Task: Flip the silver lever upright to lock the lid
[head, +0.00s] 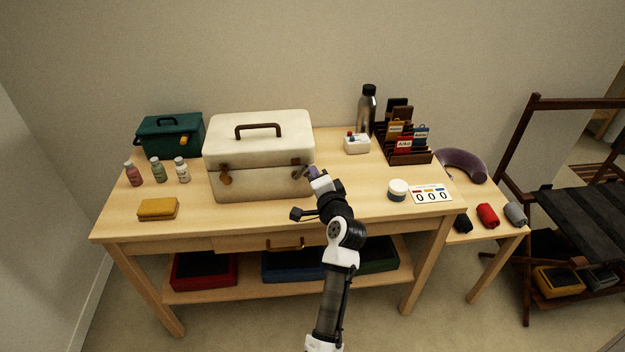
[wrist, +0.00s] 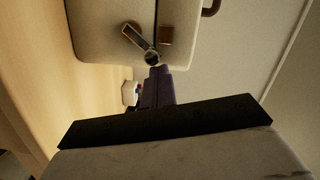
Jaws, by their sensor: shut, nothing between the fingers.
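The cream case (head: 262,185) stands on the table with its lid down. In the wrist view, the silver lever (wrist: 139,41) lies slanted on the case front (wrist: 95,30), beside a brass plate (wrist: 166,36). One lever end is brownish; its dark round end is close to my fingertips. My gripper (head: 313,172) is at the right front corner of the case, its purple fingers (wrist: 155,84) shut and empty. I cannot tell whether they touch the lever. In the head view the lever is small and partly hard to make out; another brown latch (head: 226,178) shows at the left.
A white box (head: 357,143), steel flask (head: 367,110), card rack (head: 408,150), jar (head: 398,190) and number card (head: 431,195) stand right.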

